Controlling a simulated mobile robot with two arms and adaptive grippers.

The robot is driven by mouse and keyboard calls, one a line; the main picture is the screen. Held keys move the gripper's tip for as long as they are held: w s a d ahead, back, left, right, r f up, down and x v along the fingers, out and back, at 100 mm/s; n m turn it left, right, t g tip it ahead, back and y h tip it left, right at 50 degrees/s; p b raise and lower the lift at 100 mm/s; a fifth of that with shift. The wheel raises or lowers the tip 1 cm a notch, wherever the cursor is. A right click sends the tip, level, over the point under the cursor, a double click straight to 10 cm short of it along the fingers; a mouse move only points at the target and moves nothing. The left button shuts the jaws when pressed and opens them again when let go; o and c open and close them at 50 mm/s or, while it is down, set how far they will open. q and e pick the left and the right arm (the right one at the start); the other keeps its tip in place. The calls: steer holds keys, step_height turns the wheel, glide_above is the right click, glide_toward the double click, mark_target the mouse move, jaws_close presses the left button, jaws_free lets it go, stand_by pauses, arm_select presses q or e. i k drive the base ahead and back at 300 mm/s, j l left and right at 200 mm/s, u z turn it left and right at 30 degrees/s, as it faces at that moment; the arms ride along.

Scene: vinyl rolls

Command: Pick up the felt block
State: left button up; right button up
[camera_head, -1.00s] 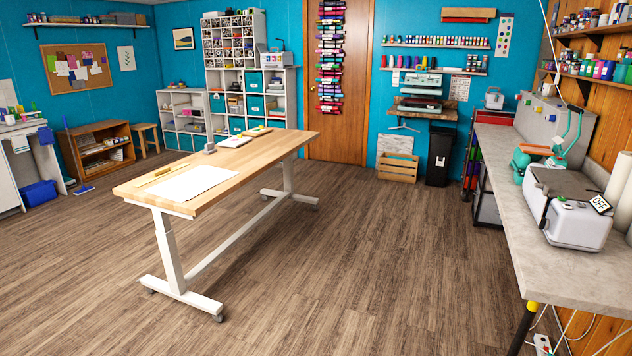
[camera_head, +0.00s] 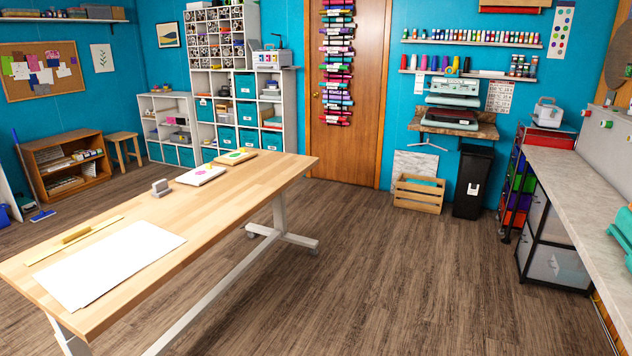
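A small grey block (camera_head: 160,188), which looks like the felt block, sits on the wooden table (camera_head: 210,213) near its left long edge, about midway along. It rests on the bare wood, apart from the other items. The fine texture of the block is too small to tell. Neither of my grippers is in view.
On the table lie white sheets (camera_head: 110,262), a yellow strip (camera_head: 75,235) and a white pad with a coloured print (camera_head: 201,175). A grey counter (camera_head: 570,180) runs along the right. The floor (camera_head: 400,280) between table and counter is clear.

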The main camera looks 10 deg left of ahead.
mark_target(161, 188)
steer(key=i+u, duration=0.1)
steer(key=i, duration=0.6)
steer(key=i+l+u, duration=0.1)
steer(key=i, duration=0.65)
steer(key=i+l+u, duration=0.1)
steer(key=i+l, duration=0.15)
steer(key=i, duration=0.45)
